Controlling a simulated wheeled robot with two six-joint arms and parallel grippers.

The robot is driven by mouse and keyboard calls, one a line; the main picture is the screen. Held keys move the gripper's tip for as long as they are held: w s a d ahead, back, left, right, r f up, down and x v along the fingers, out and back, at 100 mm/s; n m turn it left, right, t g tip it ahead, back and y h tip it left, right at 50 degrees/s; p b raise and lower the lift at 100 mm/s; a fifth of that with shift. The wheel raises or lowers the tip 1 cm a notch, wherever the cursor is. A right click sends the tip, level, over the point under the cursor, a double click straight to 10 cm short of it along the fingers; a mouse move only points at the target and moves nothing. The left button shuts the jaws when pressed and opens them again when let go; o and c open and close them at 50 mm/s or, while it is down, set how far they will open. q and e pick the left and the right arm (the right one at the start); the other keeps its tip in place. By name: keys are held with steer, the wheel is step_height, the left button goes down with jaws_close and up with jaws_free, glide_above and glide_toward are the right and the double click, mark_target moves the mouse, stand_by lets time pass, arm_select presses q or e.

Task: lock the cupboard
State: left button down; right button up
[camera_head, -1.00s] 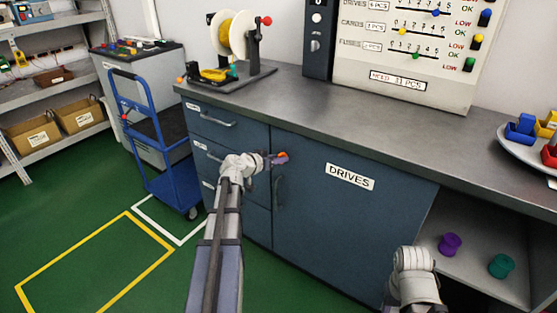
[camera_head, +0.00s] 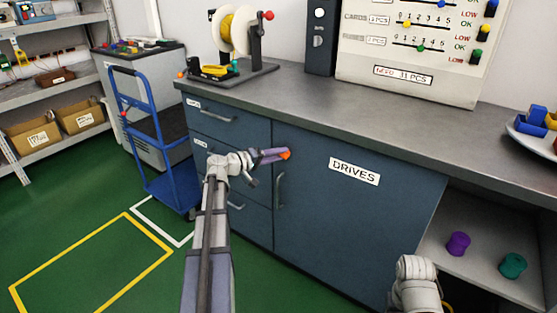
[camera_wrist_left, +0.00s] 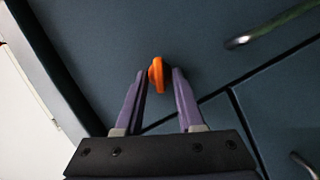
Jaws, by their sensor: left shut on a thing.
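The cupboard is the dark blue door (camera_head: 345,225) labelled DRIVES, under the grey counter; it looks closed and flush. An orange key-like piece (camera_head: 286,154) is at the door's upper left corner, near the seam with the drawers. It also shows in the left wrist view (camera_wrist_left: 157,74). My left gripper (camera_head: 278,155) has its purple fingers on either side of this piece and is shut on it. The fingertips (camera_wrist_left: 159,76) are close to the door front. The lock behind the piece is hidden. Only part of my right arm shows, at the lower right; its gripper is out of view.
The door handle (camera_head: 281,190) is below the left gripper. Drawers (camera_head: 232,130) are to the left. An open shelf (camera_head: 480,262) with purple and green spools is at the right. A blue trolley (camera_head: 165,185) stands at the left; the green floor in front is free.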

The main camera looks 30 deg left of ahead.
arm_select(q)
steer(key=n+b, duration=0.1)
steer(key=n+t+h+b, duration=0.1)
steer(key=n, duration=0.1)
steer(key=shift+f, duration=0.3)
steer(key=shift+n+b, duration=0.5)
steer(key=shift+b, duration=0.15)
steer(key=c, duration=0.9)
jaws_free()
steer(key=shift+r, duration=0.1)
steer(key=shift+v, duration=3.9)
steer(key=shift+w+f, duration=0.1)
steer(key=shift+f, duration=0.15)
